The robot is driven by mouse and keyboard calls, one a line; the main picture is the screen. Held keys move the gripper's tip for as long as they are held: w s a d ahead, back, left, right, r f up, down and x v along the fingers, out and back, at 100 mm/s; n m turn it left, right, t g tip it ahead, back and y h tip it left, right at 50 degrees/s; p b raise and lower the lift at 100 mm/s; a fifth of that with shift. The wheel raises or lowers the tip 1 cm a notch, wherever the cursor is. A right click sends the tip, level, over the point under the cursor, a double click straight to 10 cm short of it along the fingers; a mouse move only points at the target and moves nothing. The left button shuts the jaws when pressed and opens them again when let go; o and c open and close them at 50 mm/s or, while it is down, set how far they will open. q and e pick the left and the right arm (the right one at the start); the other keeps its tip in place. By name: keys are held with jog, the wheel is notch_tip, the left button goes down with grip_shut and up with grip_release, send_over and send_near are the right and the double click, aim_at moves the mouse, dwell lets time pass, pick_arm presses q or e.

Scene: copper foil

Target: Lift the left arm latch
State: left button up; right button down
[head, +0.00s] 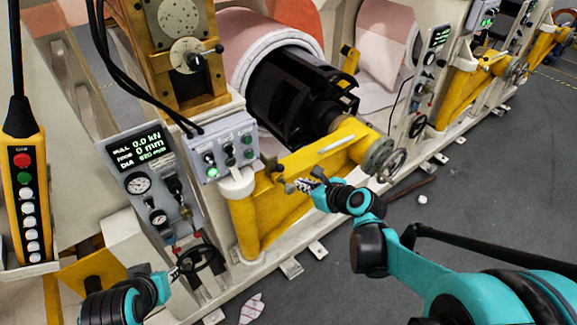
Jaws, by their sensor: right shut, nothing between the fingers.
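A yellow support arm (315,160) crosses in front of the black-cored roll (300,92). Small dark latch parts (276,168) show at its left end, below the grey switch box; their exact position is too small to tell. My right gripper (301,186) is shut and empty, at the front of the yellow arm, just right of and below those parts. I cannot tell whether it touches anything. My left gripper (175,273) is at the lower left, close to a black handwheel (201,261); its fingers are small and partly hidden.
A grey switch box (224,147) and a gauge panel (150,185) stand left of the yellow arm. A yellow pendant (25,190) hangs at far left. A grey handwheel (390,164) is at the arm's right end. The grey floor (480,190) to the right is mostly clear.

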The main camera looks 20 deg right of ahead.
jog(key=shift+w+d+r+m, duration=0.1)
jog(key=shift+w+m, duration=0.05)
jog(key=shift+m, duration=0.15)
jog(key=b+x, duration=0.2)
jog(key=x, duration=0.8)
